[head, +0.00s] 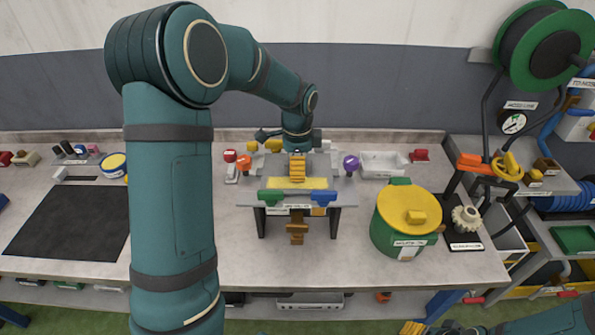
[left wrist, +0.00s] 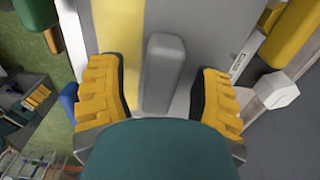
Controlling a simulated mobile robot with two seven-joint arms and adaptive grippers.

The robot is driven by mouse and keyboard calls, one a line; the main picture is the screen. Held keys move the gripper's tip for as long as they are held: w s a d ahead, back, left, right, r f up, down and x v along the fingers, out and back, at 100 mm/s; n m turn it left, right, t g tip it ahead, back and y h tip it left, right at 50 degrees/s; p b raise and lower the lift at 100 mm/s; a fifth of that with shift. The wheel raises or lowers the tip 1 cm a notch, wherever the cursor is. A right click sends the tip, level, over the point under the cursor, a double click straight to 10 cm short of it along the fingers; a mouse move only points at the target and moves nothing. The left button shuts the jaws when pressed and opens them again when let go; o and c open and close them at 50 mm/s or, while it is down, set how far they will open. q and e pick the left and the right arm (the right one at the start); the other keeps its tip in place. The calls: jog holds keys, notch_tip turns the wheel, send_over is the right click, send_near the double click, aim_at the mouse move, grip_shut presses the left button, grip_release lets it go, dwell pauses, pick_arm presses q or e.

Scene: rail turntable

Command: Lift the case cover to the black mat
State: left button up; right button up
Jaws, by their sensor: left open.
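The case cover, which appears to be the grey panel (head: 341,187) with a yellow band, lies on the stand at mid-bench. In the left wrist view, its grey bar handle (left wrist: 163,70) stands up from the panel. My left gripper (head: 297,179) is over the cover and open; in the left wrist view its yellow fingers (left wrist: 161,98) are on either side of the handle, with gaps showing. The black mat (head: 70,222) lies flat and bare on the bench at the left. My right gripper (head: 414,328) shows only partly at the bottom edge.
A green pot with a yellow lid (head: 408,213) stands right of the stand. Green (head: 270,197) and blue (head: 324,197) clamps sit on the stand's front edge. A white tray (head: 383,164) is behind. Small items line the bench behind the mat. My left arm hides the bench between.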

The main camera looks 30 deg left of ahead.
pick_arm(q)
grip_shut()
dwell(0.3)
